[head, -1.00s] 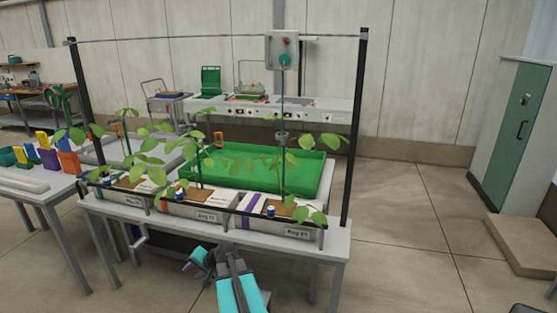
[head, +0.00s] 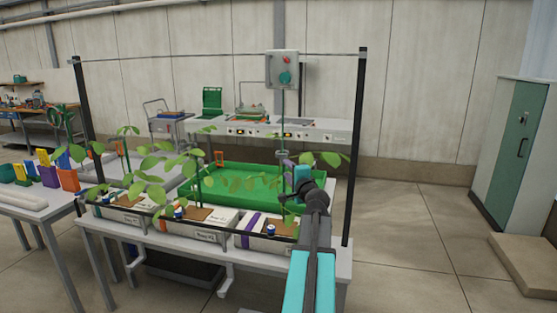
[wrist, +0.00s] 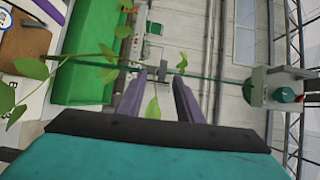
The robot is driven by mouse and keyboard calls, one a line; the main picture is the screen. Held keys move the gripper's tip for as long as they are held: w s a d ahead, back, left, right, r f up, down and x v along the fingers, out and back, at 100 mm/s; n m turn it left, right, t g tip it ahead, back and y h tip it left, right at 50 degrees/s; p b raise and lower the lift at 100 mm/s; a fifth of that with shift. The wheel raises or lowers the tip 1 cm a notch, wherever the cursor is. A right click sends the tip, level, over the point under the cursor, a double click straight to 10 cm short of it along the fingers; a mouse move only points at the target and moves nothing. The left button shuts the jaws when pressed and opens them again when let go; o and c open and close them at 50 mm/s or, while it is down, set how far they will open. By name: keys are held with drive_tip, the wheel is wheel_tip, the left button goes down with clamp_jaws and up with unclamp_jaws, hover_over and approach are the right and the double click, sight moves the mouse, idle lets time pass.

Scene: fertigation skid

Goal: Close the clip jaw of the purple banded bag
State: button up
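The purple banded bag is the white bag (head: 272,244) at the right end of the bench row, with a purple band (head: 250,226) across it. Its plant climbs a vertical green string (head: 283,118). A small grey clip (head: 282,155) sits on this string above the leaves; whether its jaw is open is too small to tell. My gripper (head: 290,172) is raised beside the string, just below the clip. In the wrist view, my gripper (wrist: 160,77) is open, its two purple-grey fingers apart. The string (wrist: 215,79) crosses at their tips; contact is unclear.
A green tray (head: 215,173) lies behind the bags. Black posts (head: 355,150) flank the bench. Leaves surround the string.

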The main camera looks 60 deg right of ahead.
sight(280, 157)
drive_tip(key=shift+s+d+r, duration=0.25)
drive_tip(key=shift+s+r, duration=0.15)
drive_tip(key=shift+r, duration=0.05)
drive_tip(key=shift+w+d, duration=0.1)
drive_tip(key=shift+w, duration=0.05)
drive_tip(key=shift+p+x, duration=1.65)
drive_tip(key=shift+x, duration=5.15)
drive_tip(key=shift+r, duration=0.1)
clamp_jaws()
